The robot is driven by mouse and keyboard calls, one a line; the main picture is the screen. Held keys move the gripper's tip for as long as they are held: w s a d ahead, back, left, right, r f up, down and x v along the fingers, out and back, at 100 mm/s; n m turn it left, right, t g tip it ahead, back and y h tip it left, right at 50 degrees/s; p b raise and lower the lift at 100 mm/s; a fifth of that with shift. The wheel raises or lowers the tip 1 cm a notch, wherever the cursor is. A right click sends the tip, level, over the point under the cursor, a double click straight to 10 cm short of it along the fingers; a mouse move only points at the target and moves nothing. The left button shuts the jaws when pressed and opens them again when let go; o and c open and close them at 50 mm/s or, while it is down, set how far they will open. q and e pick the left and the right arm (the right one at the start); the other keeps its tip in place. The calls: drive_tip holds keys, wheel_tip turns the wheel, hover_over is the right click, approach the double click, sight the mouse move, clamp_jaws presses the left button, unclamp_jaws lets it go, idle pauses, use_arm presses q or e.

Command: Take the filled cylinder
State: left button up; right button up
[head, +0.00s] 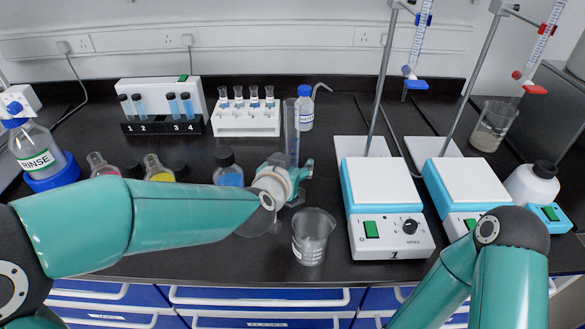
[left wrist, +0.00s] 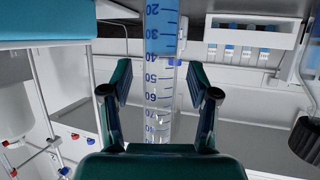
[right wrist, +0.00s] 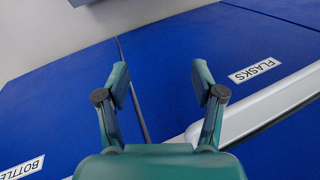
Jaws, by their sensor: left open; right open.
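The cylinder (head: 291,128) is a tall clear graduated tube standing on the dark bench. In the left wrist view, which looks upside down, the cylinder (left wrist: 161,35) shows blue liquid in its lower part and a clear upper part. My left gripper (head: 299,172) is at the cylinder's lower part in the head view, which it partly hides. In its wrist view the left gripper (left wrist: 160,85) is open, with one finger on each side of the tube and gaps visible. My right gripper (right wrist: 160,85) is open and empty in front of the blue drawers.
A glass beaker (head: 313,238) stands close in front of the left gripper. A blue-filled bottle (head: 228,170) is to its left, and a stirrer plate (head: 382,184) to its right. Behind are a white vial rack (head: 247,121) and a wash bottle (head: 305,108).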

use_arm(q)
clamp_jaws()
drive_tip(key=shift+r, duration=0.1)
idle(0.3)
